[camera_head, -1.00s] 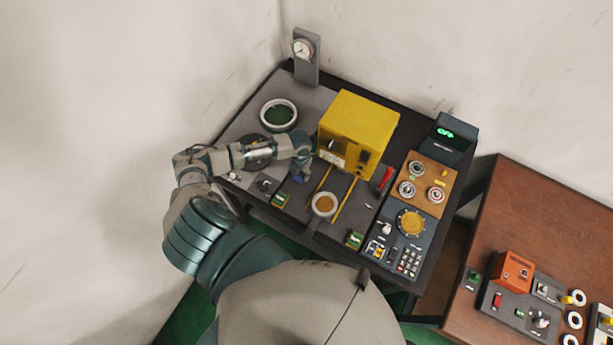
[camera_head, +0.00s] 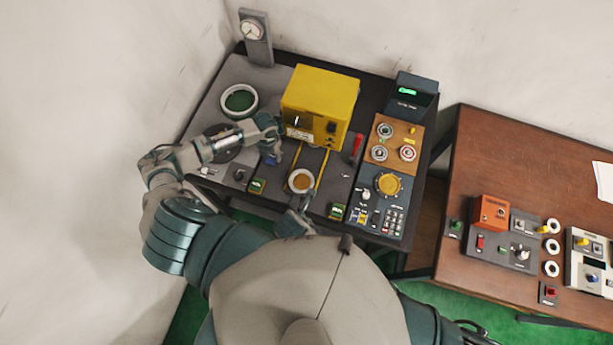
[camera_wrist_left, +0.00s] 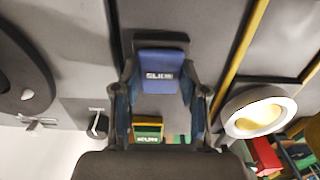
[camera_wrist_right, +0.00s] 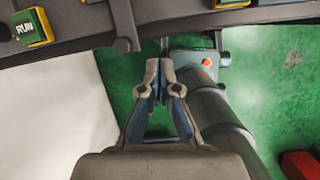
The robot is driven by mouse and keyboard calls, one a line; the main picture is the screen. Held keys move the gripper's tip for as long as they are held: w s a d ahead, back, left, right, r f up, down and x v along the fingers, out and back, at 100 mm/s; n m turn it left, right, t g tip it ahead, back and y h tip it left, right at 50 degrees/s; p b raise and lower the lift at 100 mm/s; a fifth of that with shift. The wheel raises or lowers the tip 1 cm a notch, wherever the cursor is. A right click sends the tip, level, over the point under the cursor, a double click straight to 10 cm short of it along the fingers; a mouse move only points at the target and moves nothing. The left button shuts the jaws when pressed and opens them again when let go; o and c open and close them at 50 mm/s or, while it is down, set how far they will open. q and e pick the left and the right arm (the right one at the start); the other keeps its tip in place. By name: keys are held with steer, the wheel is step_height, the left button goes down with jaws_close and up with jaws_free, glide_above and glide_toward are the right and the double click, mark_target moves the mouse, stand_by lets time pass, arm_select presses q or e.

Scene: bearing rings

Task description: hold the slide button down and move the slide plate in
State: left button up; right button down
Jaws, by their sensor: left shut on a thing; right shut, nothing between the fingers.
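The blue slide button (camera_wrist_left: 160,85) lies between the fingers of my left gripper (camera_wrist_left: 160,92), which is shut on it. In the head view the left gripper (camera_head: 275,150) is over the button (camera_head: 271,160). The slide plate (camera_head: 301,181) carries a pale ring with an orange middle. It sits on yellow rails in front of the yellow box (camera_head: 320,100), outside it; the ring also shows in the left wrist view (camera_wrist_left: 256,112). My right gripper (camera_wrist_right: 161,68) is shut and empty just off the table's front edge, beside a dark handle-like piece (camera_wrist_right: 123,28).
Green-and-yellow buttons (camera_head: 257,186) (camera_head: 337,211) flank the plate. A red lever (camera_head: 356,146) and a control panel (camera_head: 380,195) stand to the right. A round dish (camera_head: 239,100) is at the left. A brown table (camera_head: 530,160) stands further right.

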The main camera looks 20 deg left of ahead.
mark_target(318, 174)
arm_select(q)
steer(key=shift+s+f, duration=0.1)
steer(key=shift+s, duration=0.05)
steer(key=shift+a, duration=0.1)
arm_select(e)
steer(key=shift+n+t, duration=0.4)
steer(key=shift+n, duration=0.3)
steer(key=x, duration=0.7)
steer(key=shift+w+a+r, duration=0.1)
steer(key=shift+w+a, duration=0.1)
steer(key=shift+w, duration=0.2)
steer(key=w, duration=0.3)
steer(key=shift+w+a+f, duration=0.1)
steer(key=shift+a+f, duration=0.1)
steer(key=shift+f, duration=0.2)
steer(key=shift+w, duration=0.55)
steer(key=w, duration=0.3)
steer(key=w+a, duration=0.1)
steer(key=w, duration=0.7)
steer(key=shift+w+a, duration=0.2)
